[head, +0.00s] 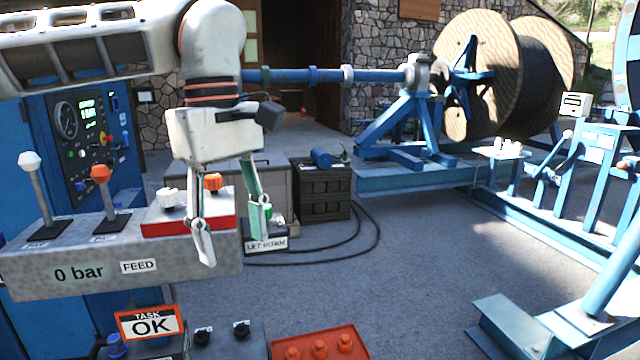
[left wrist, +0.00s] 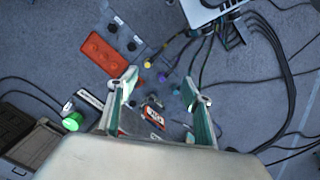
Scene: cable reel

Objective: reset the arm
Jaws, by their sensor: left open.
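My left arm comes in from the upper left in the head view. My left gripper (head: 236,245) is open and points down, with nothing between its fingers. It hangs at the right end of the grey control console (head: 30,272), in front of the red-edged box with a white knob (head: 168,198) and an orange knob (head: 212,182). In the left wrist view the open fingers (left wrist: 160,100) show above the floor, with cables and small connectors beyond them. My right gripper is not in view.
The console carries a white-topped lever (head: 30,162) and an orange-topped lever (head: 101,173). A "TASK OK" sign (head: 149,323) stands below. A red block (head: 320,345) lies at the bottom. A dark crate (head: 322,190) and a large cable reel (head: 490,75) stand behind. Open floor lies right of the gripper.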

